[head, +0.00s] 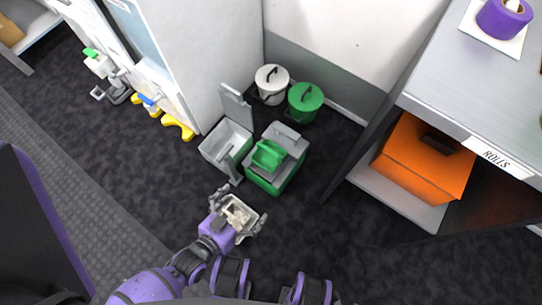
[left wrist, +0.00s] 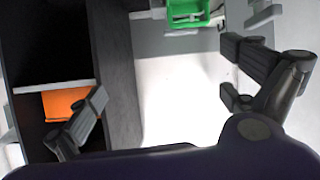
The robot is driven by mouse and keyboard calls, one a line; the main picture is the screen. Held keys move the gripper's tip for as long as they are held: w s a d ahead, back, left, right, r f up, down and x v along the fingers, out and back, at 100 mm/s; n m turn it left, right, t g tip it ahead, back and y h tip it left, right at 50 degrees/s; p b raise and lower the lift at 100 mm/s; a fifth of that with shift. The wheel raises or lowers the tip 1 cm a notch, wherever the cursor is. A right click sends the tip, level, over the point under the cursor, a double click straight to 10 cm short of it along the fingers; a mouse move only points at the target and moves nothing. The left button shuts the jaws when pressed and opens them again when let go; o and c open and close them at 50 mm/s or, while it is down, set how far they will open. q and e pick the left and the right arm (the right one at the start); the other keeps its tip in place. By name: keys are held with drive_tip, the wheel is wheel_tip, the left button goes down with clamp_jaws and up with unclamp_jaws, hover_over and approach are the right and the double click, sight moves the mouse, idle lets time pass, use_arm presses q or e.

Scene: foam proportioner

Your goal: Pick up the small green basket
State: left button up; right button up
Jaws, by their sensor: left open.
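The small green basket (head: 268,155) appears to rest on the grey top of a green box (head: 262,182) on the floor. My left gripper (head: 240,207) is open, in front of and below the box in the head view, apart from the basket. In the left wrist view, the spread fingers of my left gripper (left wrist: 165,76) hold nothing. A green object (left wrist: 195,10), probably the basket, shows at the top edge there and is cut off. My right gripper is not in view.
A grey bin (head: 222,150) with a raised lid stands left of the green box. A white pail (head: 271,82) and a green pail (head: 305,100) stand behind, by the wall. A shelf unit with an orange case (head: 424,165) is right. Dark floor lies clear between.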

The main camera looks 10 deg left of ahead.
sight(269, 158)
use_arm(q)
drive_tip(key=w+f+t+b, duration=0.1)
drive_tip(key=w+f+b, duration=0.4)
drive_tip(key=w+b, duration=0.1)
drive_tip(key=w+a+f+m+t+h+b, duration=0.1)
drive_tip(key=w+f+t+b, duration=0.1)
drive_tip(key=w+f+b, duration=0.4)
drive_tip(key=w+f+t+h+b, duration=0.1)
drive_tip(key=w+f+b, duration=0.5)
drive_tip(key=b, duration=0.1)
drive_tip(key=shift+w+a+m, duration=0.2)
drive_tip(key=shift+a+m, duration=0.1)
drive_tip(key=shift+a, duration=0.05)
drive_tip(key=b+x, duration=0.1)
drive_tip(key=x, duration=0.1)
drive_tip(key=shift+w+d, duration=0.1)
drive_tip(key=shift+w, duration=0.1)
drive_tip(key=b+x, duration=0.1)
drive_tip(key=x, duration=0.3)
drive_tip(key=shift+w+d+r+b, duration=0.1)
drive_tip(key=shift+w+r+b, duration=0.15)
drive_tip(key=shift+w+b, duration=0.1)
drive_tip(key=c, duration=1.2)
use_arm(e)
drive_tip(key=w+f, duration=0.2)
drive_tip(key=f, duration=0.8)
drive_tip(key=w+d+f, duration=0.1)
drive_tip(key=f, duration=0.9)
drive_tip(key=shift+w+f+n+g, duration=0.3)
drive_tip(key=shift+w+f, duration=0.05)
